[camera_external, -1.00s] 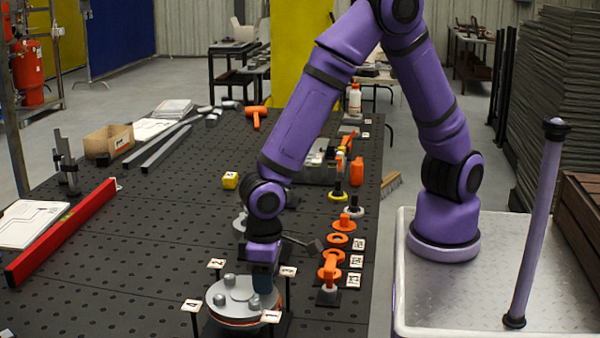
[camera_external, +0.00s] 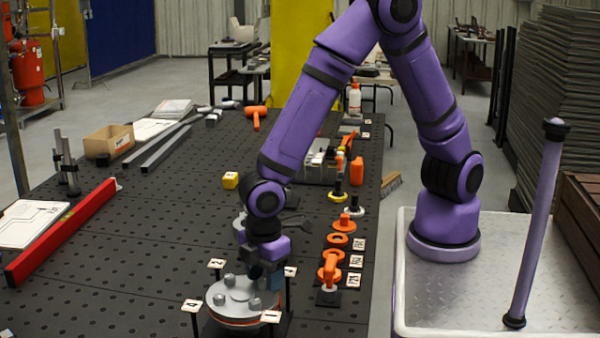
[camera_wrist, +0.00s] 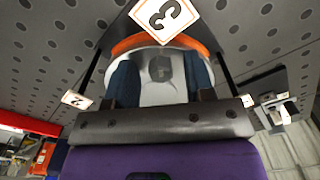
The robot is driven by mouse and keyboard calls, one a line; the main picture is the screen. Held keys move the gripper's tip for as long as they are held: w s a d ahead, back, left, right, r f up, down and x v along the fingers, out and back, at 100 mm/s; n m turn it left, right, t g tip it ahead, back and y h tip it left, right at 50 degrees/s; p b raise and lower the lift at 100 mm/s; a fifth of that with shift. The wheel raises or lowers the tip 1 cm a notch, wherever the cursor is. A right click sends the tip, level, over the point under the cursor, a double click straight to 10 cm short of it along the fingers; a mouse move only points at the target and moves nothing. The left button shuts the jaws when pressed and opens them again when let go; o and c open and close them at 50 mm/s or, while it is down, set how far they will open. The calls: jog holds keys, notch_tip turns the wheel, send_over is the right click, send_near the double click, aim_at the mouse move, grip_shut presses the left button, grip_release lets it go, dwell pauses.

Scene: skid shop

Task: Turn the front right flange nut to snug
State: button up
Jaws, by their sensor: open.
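The round grey flange (camera_external: 236,313) sits on a dark stand at the front of the table, with an orange ring under its top plate. Grey nuts stand on it; the front right one (camera_external: 254,303) and front left one (camera_external: 219,300) show in the external view. My gripper (camera_external: 266,280) points down over the flange's right side, fingers apart. In the wrist view the dark blue fingers of my gripper (camera_wrist: 161,82) stand either side of a grey nut (camera_wrist: 160,68), with no clear contact. Which nut this is, I cannot tell for certain.
Numbered tags stand around the flange, including tag 4 (camera_external: 193,306), tag 1 (camera_external: 271,316) and tag 3 (camera_wrist: 165,16). A red level (camera_external: 62,232) lies left; the table between is clear.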

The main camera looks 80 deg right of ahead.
aim_at(263, 278)
jog(key=n, duration=0.5)
jog(key=shift+w, duration=0.1)
notch_tip(263, 278, up, 10)
notch_tip(263, 278, down, 10)
jog(key=m, duration=1.1)
jog(key=shift+a+r+m, duration=0.15)
jog(key=shift+r+m, duration=0.1)
jog(key=shift+m, duration=0.15)
jog(key=shift+w+f, duration=0.1)
jog(key=shift+f, duration=0.25)
jog(key=shift+r+n, duration=0.1)
jog(key=shift+n, duration=0.6)
notch_tip(263, 278, up, 11)
jog(key=s+d+r+m+y, duration=0.1)
jog(key=s+d+r, duration=0.1)
jog(key=d+r, duration=0.4)
jog(key=s+d+r+m+t+y, duration=0.1)
jog(key=d+r, duration=0.6)
jog(key=d, duration=0.8)
jog(key=shift+s+m+y, duration=0.5)
jog(key=shift+s+m, duration=0.1)
jog(key=shift+s, duration=0.55)
